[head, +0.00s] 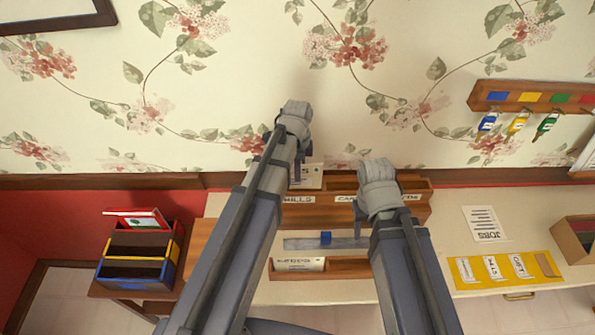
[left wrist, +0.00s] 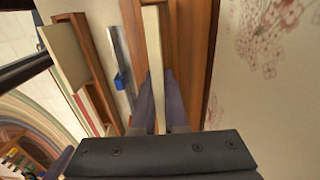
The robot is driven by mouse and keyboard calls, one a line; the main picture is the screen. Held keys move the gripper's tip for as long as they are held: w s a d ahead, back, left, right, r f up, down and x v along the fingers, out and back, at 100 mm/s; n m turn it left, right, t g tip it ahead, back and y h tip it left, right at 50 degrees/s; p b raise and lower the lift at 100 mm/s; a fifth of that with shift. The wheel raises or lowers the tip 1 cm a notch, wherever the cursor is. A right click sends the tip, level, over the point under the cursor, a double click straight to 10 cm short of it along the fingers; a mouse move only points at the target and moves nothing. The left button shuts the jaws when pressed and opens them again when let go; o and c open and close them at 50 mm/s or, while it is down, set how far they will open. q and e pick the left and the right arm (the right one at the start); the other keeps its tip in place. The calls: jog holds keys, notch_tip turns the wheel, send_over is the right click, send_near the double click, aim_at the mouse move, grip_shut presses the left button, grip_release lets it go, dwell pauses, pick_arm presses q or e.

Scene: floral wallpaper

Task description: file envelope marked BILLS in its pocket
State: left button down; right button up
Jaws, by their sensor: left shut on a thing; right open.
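A cream envelope (head: 312,176) stands upright behind the label BILLS (head: 298,199) on the wooden pocket rack (head: 340,208). Part of its print shows, ending in S; my left arm covers the rest. My left gripper (head: 299,170) is shut on this envelope from above. In the left wrist view the envelope (left wrist: 153,45) is seen edge-on between the fingers of my left gripper (left wrist: 163,105). I cannot tell how deep its lower edge sits in the pocket. My right gripper (head: 360,215) is open and empty in front of the rack, partly covering the other label.
A lower wooden holder (head: 345,268) bears another envelope (head: 300,264). A grey strip with a blue block (head: 326,238) lies between holder and rack. A key rail (head: 530,97) hangs right. A JOBS sheet (head: 482,224), yellow board (head: 500,270) and coloured tray stack (head: 140,255) are at the sides.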

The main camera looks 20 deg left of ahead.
pick_arm(q)
jog(key=shift+f+b, duration=1.55)
jog(key=shift+f, duration=0.2)
jog(key=c, duration=0.9)
grip_release()
jog(key=shift+r, duration=0.1)
notch_tip(320, 180, up, 8)
jog(key=p, duration=0.8)
jog(key=shift+f, duration=0.25)
